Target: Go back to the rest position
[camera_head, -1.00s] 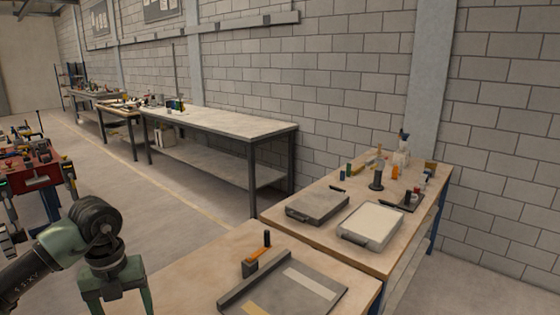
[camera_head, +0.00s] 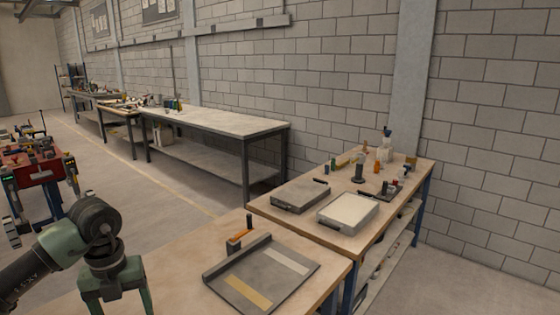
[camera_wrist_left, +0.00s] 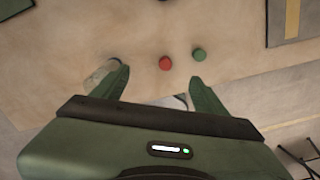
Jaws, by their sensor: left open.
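My left gripper (camera_head: 117,300) is at the lower left in the head view, green, pointing down, its fingertips near or past the picture's bottom edge. In the left wrist view my left gripper (camera_wrist_left: 158,72) has its two green fingers spread apart with nothing held between them. Beyond the fingers, a red round piece (camera_wrist_left: 165,63) and a green round piece (camera_wrist_left: 199,54) show on the tan surface, apart from the fingers. My right gripper is not in view.
The near wooden table (camera_head: 180,265) carries a grey tilted tray (camera_head: 235,287) and an orange-handled tool (camera_head: 240,236). A further bench holds a dark flat case (camera_head: 300,195), a white-topped tray (camera_head: 347,212) and small items. A red cart (camera_head: 32,172) stands left. Floor (camera_head: 165,190) between is open.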

